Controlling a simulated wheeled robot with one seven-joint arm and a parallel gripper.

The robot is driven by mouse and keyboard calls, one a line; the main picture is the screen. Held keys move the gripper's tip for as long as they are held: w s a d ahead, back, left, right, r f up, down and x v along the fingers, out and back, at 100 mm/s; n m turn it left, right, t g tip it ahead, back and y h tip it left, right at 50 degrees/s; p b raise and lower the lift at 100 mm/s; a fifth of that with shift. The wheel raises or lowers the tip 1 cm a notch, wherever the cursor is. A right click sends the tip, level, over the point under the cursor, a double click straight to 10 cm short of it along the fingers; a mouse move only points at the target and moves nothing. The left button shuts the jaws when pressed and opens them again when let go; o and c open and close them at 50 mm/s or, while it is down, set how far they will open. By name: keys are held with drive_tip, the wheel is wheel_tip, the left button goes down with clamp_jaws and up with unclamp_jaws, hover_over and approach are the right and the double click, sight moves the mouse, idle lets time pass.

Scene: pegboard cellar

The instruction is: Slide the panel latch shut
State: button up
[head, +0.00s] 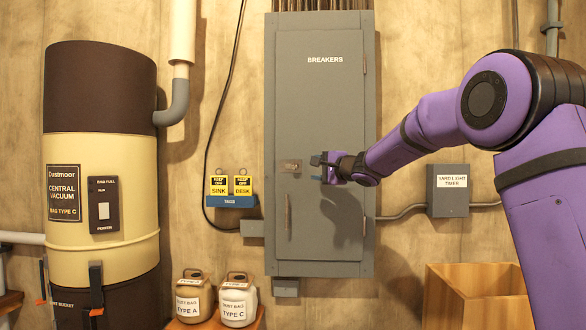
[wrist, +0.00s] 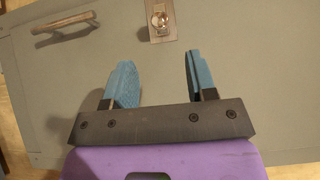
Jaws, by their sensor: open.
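The grey breaker panel (head: 321,100) hangs on the wall with its door closed, labelled BREAKERS. Its latch (head: 290,166) is a small metal plate at the left of the door, above the bar handle (head: 287,217). The latch also shows at the top of the wrist view (wrist: 159,20), with a shiny knob on its plate. My gripper (head: 320,168) is in front of the door, to the right of the latch. Its blue fingers (wrist: 158,68) are apart with nothing between them, and they do not touch the latch. I cannot tell whether the latch bolt is fully across.
Left of the panel are blue-mounted tags (head: 232,200) and a hanging cable. A vacuum tank (head: 100,140) stands further left. Two jugs (head: 237,303) stand below.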

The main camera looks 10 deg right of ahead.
sight(296, 166)
drive_tip(key=x, duration=1)
drive_tip(key=shift+w+a, duration=0.1)
drive_tip(key=shift+c, duration=0.5)
